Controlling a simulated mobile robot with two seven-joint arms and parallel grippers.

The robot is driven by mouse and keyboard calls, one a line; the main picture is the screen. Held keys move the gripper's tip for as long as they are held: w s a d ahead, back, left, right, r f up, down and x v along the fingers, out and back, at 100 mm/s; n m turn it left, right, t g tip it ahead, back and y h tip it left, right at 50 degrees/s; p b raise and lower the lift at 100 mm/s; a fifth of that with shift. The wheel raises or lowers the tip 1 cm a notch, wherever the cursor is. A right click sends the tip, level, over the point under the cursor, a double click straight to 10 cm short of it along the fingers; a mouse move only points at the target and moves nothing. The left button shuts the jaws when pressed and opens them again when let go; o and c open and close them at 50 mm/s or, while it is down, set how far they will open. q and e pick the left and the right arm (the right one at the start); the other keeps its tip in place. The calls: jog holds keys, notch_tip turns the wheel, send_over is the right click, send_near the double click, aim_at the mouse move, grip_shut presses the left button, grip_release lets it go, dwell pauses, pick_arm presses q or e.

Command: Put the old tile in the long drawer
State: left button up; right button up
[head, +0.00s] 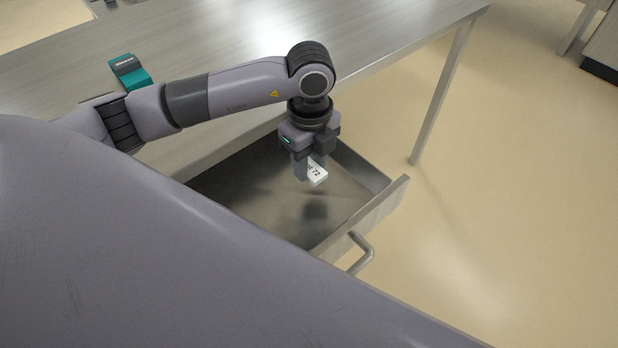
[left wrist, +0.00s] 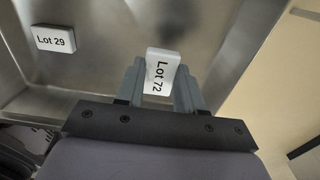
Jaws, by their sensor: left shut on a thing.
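A white tile marked "Lot 72" (left wrist: 161,70) is between the fingers of my left gripper (head: 309,168), which is shut on it. The tile (head: 317,174) also shows in the head view, held over the open metal drawer (head: 255,190) under the table. A dark shadow lies on the drawer floor below it. A second white tile marked "Lot 29" (left wrist: 55,39) lies inside the drawer in the left wrist view. It is hidden in the head view. My right gripper is not in view.
The drawer front with its bar handle (head: 362,254) stands out over the open floor. A teal and dark block (head: 130,71) sits on the metal table (head: 215,45). My own body hides the near left side.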

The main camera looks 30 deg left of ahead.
aim_at(310, 191)
pick_arm(q)
jog(key=shift+f, duration=2.9)
jog(key=shift+f, duration=0.15)
jog(key=shift+f+b, duration=0.1)
jog(key=shift+b, duration=0.2)
jog(key=o, duration=1.1)
notch_tip(310, 191, up, 13)
jog(key=shift+f+p, duration=0.2)
jog(key=shift+p, duration=0.1)
jog(key=shift+f, duration=0.1)
